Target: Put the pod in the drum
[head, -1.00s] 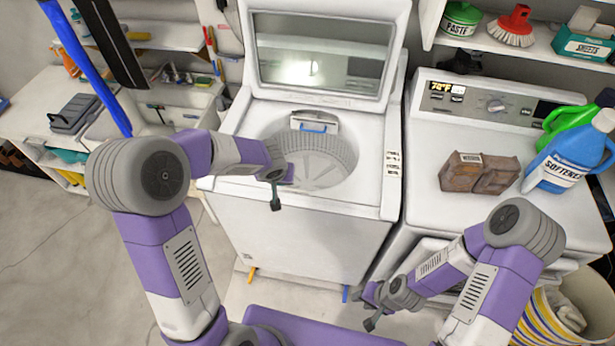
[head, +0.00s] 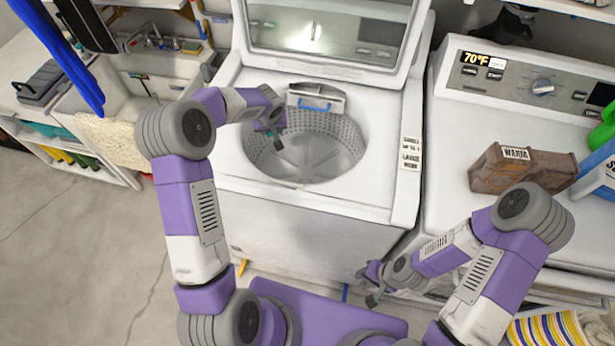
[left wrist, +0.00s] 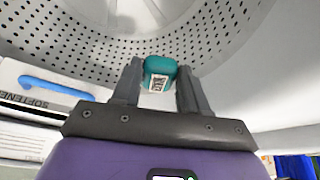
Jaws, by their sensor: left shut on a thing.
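The pod (left wrist: 160,66), teal with a white labelled face, sits between the fingers of my left gripper (left wrist: 157,88) in the left wrist view. The gripper is shut on it. In the head view, my left gripper (head: 277,139) is at the left part of the washer's round opening, with the perforated grey drum (head: 330,143) behind and below it. The pod is hard to make out there. The drum's perforated wall (left wrist: 90,45) fills the upper left wrist view. My right gripper (head: 367,287) is low in front of the machines, its fingers apart and empty.
The washer lid (head: 325,30) stands open. A dispenser drawer (head: 316,98) with a blue handle juts at the drum's back rim. The dryer (head: 465,135) on the right holds a brown box (head: 520,168) and detergent bottles. A sink (head: 150,85) is at the left.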

